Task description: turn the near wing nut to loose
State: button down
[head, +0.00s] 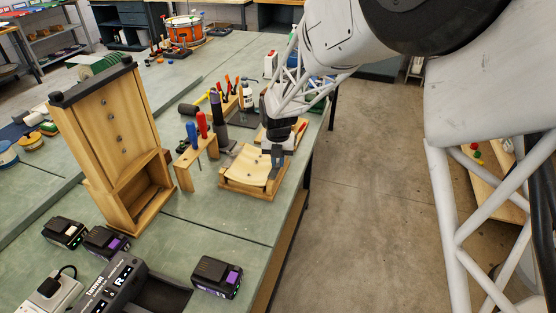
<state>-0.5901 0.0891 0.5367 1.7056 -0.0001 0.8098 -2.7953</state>
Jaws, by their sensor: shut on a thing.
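A wooden jig (246,186) with a pale curved piece of wood (250,165) in it lies near the right edge of the bench. My gripper (273,173) points down at the right side of this jig, with its fingertips low against it. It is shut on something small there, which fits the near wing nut. The nut itself is hidden by the fingers and too small to make out. I cannot tell how far it is turned.
A wooden stand with red and blue screwdrivers (201,128) is just left of the jig. A tall wooden box (112,129) stands further left. Black batteries (217,276) and a charger (112,285) lie in front. The floor (365,190) right of the bench is clear.

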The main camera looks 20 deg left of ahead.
aim_at(278, 163)
dwell(0.4)
jog(key=c, duration=1.1)
grip_release()
jog(key=shift+c, duration=0.2)
jog(key=shift+r, duration=3.95)
